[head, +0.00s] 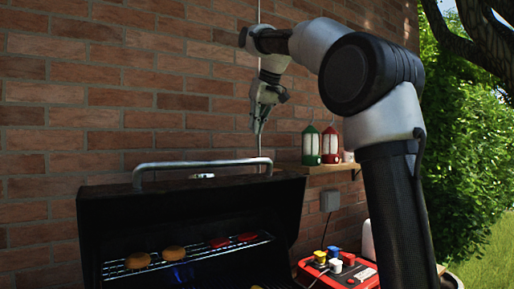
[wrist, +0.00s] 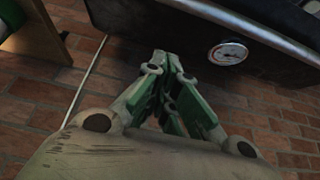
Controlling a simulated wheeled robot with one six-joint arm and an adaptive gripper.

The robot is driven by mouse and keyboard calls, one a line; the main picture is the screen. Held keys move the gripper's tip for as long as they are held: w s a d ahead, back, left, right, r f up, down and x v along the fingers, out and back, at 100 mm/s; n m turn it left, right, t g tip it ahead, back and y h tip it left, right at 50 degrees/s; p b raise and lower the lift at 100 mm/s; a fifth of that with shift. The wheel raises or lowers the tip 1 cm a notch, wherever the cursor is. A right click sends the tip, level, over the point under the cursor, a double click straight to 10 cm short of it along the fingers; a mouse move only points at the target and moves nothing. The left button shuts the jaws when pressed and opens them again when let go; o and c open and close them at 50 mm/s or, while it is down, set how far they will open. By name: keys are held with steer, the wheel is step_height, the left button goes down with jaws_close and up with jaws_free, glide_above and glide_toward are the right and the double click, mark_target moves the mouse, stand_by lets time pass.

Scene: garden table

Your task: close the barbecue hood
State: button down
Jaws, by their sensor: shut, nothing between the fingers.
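The barbecue hood (head: 150,222) stands open in the head view, tipped back toward the brick wall. Its grey handle (head: 205,163) runs along the top edge. My gripper (head: 258,130) is shut and empty. It points down above the right end of the hood, close to the wall and apart from the handle in the head view. In the wrist view the dark hood (wrist: 130,22), its handle (wrist: 250,22) and a round gauge (wrist: 228,53) lie beyond and right of my gripper's fingertips (wrist: 166,62). I cannot tell the exact gap to the hood.
Food lies on the grill rack (head: 140,268) inside. A brick wall (head: 100,110) stands close behind. A wooden shelf (head: 318,172) at the right holds a green lantern (head: 311,147) and a red lantern (head: 331,148).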

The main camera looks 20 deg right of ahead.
step_height(320, 180, down, 6)
steer(key=shift+w+f, duration=0.1)
steer(key=shift+f, duration=0.25)
steer(key=shift+s+f, duration=0.15)
steer(key=shift+s, duration=0.2)
